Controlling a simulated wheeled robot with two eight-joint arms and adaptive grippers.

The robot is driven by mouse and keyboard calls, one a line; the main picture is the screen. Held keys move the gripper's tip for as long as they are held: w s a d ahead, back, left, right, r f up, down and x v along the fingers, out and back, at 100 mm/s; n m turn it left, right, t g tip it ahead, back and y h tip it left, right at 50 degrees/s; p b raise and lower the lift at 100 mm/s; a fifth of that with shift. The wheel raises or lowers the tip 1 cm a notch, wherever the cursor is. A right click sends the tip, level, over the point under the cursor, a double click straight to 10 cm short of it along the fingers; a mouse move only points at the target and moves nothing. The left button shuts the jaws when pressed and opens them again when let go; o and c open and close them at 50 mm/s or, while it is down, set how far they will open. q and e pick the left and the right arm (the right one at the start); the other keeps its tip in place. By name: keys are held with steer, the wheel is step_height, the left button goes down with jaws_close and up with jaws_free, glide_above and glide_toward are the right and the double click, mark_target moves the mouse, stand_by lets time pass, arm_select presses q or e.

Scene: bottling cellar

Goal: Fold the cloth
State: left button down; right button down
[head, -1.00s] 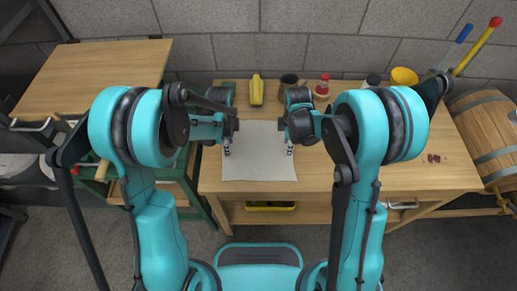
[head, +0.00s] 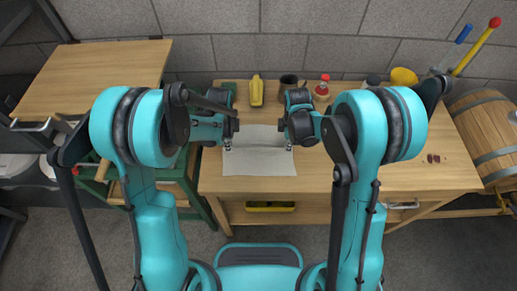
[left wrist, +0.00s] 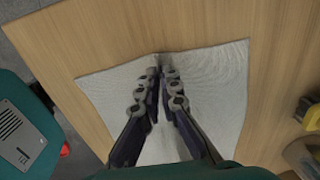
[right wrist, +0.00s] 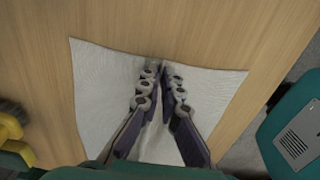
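The white cloth (head: 258,166) lies on the wooden table in the head view, with a raised ridge across its middle between my two grippers. My left gripper (head: 228,146) is at the cloth's left edge and my right gripper (head: 289,146) at its right edge, both about halfway along. In the left wrist view, the fingers (left wrist: 163,72) are together and pinch the edge of the cloth (left wrist: 215,85). In the right wrist view, the fingers (right wrist: 161,70) likewise pinch the opposite edge of the cloth (right wrist: 100,85).
A yellow container (head: 257,91), a dark mug (head: 288,82) and a red-capped bottle (head: 322,89) stand along the table's back. A yellow bowl (head: 403,77) is further right. Small dark pieces (head: 433,158) lie on the right.

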arm_select(q)
steer(key=shift+r, duration=0.1)
arm_select(e)
steer(key=shift+r, duration=0.1)
stand_by(0.6)
